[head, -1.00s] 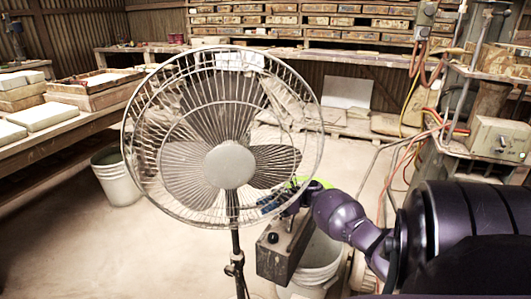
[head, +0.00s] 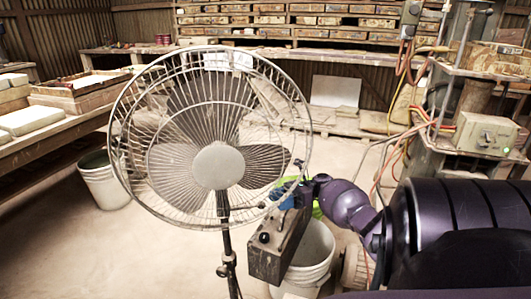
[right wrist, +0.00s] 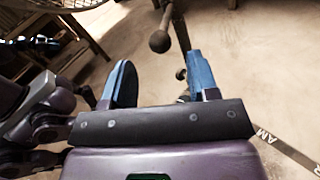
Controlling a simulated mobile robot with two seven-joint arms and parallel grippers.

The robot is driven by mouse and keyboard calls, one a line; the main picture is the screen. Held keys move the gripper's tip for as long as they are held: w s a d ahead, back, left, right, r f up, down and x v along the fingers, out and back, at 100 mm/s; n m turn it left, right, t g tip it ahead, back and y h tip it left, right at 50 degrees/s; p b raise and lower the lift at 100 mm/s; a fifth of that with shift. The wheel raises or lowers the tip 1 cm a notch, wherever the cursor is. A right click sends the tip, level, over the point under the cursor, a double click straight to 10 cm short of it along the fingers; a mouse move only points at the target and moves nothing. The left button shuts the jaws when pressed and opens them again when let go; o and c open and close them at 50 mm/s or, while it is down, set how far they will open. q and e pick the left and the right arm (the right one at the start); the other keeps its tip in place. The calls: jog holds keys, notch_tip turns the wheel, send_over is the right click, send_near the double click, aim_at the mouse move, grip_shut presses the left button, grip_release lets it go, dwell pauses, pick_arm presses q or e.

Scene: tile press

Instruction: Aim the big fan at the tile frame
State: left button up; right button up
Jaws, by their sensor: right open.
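The big fan (head: 218,167) stands upright on a thin pole in the middle of the head view, its grille facing me. My right gripper (head: 290,190) is behind the lower right edge of the cage; its blue fingers are partly hidden. In the right wrist view, the right gripper (right wrist: 160,80) is open, with nothing clamped between its blue fingers. A rod with a ball knob (right wrist: 160,41) lies just beyond the fingertips. Wooden frames with pale tiles (head: 85,90) lie on the left bench; I cannot tell which is the tile frame. My left gripper is not clearly visible.
Another bucket (head: 103,183) stands by the left bench. Cables and a control box (head: 486,134) are at the right. Floor at the lower left is clear.

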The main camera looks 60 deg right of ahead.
jog(key=shift+v, duration=1.4)
